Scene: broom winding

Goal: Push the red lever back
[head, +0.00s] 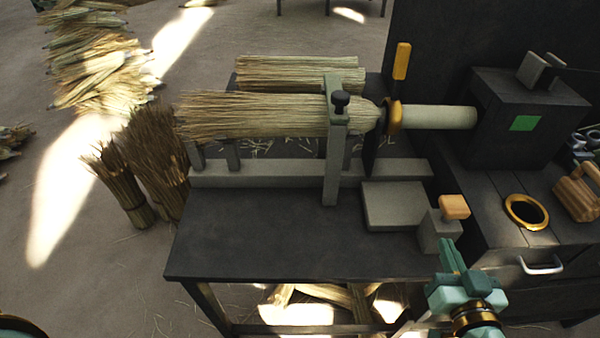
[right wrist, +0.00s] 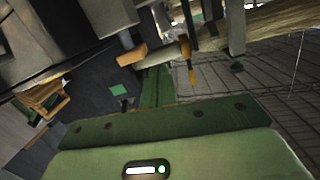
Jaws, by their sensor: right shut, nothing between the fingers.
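No plainly red lever shows. An orange-topped handle (head: 454,206) stands on a small grey block at the bench's right front, and an orange block in the right wrist view (right wrist: 132,55) looks like it. A yellow-orange upright handle (head: 401,60) stands behind the spindle. My right gripper (head: 448,252) is shut and empty, just in front of and below the orange-topped handle, with a small gap apparent. Its green fingers (right wrist: 156,82) point toward the machine in the right wrist view. My left gripper is out of view.
A straw broom bundle (head: 260,114) lies along the bench, clamped by a grey upright (head: 334,150). A dark box (head: 525,120) with a green patch stands at right. The dark bench top (head: 260,235) is bare at front left. More bundles (head: 125,180) stand left.

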